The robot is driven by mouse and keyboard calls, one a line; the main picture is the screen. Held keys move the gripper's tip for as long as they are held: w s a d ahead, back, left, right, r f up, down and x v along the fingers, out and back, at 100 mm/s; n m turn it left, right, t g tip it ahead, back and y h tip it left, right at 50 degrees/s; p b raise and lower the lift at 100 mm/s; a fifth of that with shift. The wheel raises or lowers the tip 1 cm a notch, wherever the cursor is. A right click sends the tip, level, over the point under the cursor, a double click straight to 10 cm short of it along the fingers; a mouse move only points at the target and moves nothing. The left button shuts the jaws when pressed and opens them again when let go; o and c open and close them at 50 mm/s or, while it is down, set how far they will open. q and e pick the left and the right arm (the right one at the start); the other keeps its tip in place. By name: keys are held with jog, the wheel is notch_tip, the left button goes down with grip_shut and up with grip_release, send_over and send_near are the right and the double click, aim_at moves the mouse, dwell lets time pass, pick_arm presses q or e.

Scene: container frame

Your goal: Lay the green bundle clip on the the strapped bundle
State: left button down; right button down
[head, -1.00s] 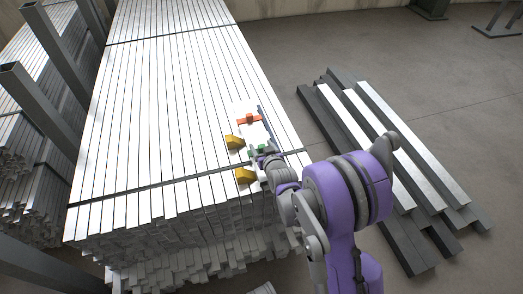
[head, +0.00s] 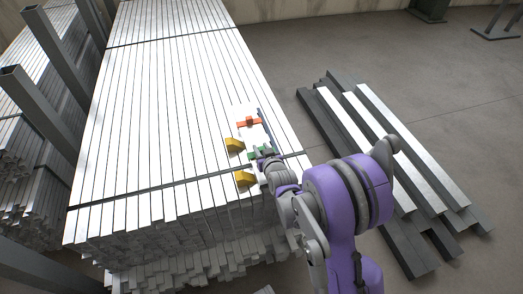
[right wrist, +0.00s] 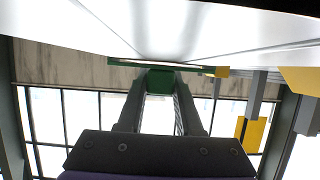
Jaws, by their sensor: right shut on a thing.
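The strapped bundle (head: 150,110) is a large stack of bright metal tubes filling the left and middle of the head view, with dark straps across it. My right gripper (head: 262,158) is over its near right part. It is shut on the green bundle clip (head: 257,153), which also shows between the two fingers in the right wrist view (right wrist: 160,79). The clip is close to the bright tube surface; whether it touches is not clear. My left gripper is not in view.
An orange clip (head: 249,123) lies on a pale plate just beyond the green one. Yellow blocks (head: 235,145) (head: 244,179) sit left of the gripper. Dark posts (head: 50,55) stand at the left. Loose beams (head: 375,140) lie on the floor at right.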

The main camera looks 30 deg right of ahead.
notch_tip(320, 180, up, 9)
jog(key=p, duration=0.2)
jog(key=shift+p, duration=0.4)
jog(key=shift+a+r, duration=0.1)
jog(key=shift+r, duration=0.25)
jog(key=a+f+n+b, duration=0.1)
jog(key=a+f, duration=0.1)
jog(key=a, duration=0.5)
jog(key=a+f, duration=0.3)
jog(key=a, duration=0.5)
notch_tip(320, 180, up, 3)
jog(key=b, duration=0.1)
send_over(194, 193)
jog(key=shift+m, duration=0.5)
notch_tip(194, 193, down, 9)
jog(key=b, duration=0.3)
jog(key=shift+f+b, duration=0.2)
jog(key=shift+b, duration=0.15)
jog(key=shift+f, duration=0.15)
jog(key=c, duration=0.6)
grip_release()
